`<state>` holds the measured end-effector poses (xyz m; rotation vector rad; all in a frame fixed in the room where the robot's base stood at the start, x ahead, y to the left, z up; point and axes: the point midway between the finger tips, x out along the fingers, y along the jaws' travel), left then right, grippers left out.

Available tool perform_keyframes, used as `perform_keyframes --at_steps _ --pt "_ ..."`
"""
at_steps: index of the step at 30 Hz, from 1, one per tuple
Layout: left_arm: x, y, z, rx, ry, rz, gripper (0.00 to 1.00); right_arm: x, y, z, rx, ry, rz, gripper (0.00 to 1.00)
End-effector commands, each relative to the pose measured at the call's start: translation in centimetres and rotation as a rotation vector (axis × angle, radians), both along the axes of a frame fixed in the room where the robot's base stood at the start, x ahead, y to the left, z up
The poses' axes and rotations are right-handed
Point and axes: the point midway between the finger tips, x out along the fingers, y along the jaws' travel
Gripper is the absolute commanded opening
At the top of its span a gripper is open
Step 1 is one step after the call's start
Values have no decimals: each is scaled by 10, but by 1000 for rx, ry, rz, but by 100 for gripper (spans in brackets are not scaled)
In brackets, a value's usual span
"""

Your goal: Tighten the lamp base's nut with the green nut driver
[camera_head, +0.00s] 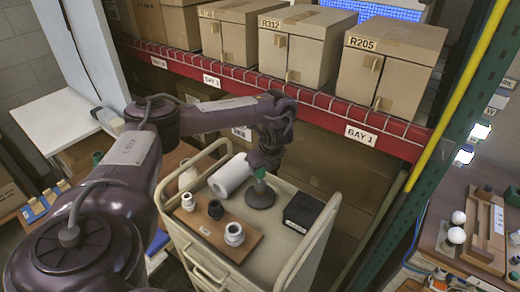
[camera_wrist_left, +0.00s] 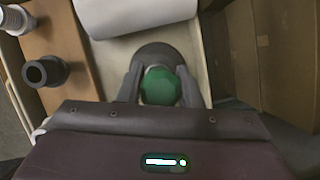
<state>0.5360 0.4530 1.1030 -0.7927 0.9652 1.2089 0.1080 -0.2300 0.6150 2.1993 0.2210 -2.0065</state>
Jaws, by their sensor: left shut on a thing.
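The green nut driver (camera_head: 259,173) is upright over the dark round lamp base (camera_head: 261,199) on the cart. My left gripper (camera_head: 261,166) points down and is shut on the driver. In the left wrist view, the driver's green top (camera_wrist_left: 160,87) sits between both fingers, with the rim of the lamp base (camera_wrist_left: 158,52) around and below it. The nut is hidden under the driver, and I cannot tell whether the driver is seated on it. My right gripper is not in view.
The beige cart (camera_head: 297,255) has raised rims. On it are a white roll (camera_head: 230,176), a black box (camera_head: 303,211) and a wooden board (camera_head: 213,227) with several sockets. A red shelf beam (camera_head: 300,104) with cartons runs behind. A bench stands at right.

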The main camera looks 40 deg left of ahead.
Motion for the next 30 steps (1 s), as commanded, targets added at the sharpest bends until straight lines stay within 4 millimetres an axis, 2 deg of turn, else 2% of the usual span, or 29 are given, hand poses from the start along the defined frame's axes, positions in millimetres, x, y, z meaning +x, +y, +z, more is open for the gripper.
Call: perform_keyframes --at_steps 12,19,27,30 --pt "1 1 3 6 -3 407 4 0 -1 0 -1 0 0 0" --pt "0 1 2 5 -2 535 4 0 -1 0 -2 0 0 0" --pt "0 1 3 8 -6 913 4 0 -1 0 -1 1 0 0" --pt "-2 1 2 7 -3 984 4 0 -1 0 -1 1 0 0"
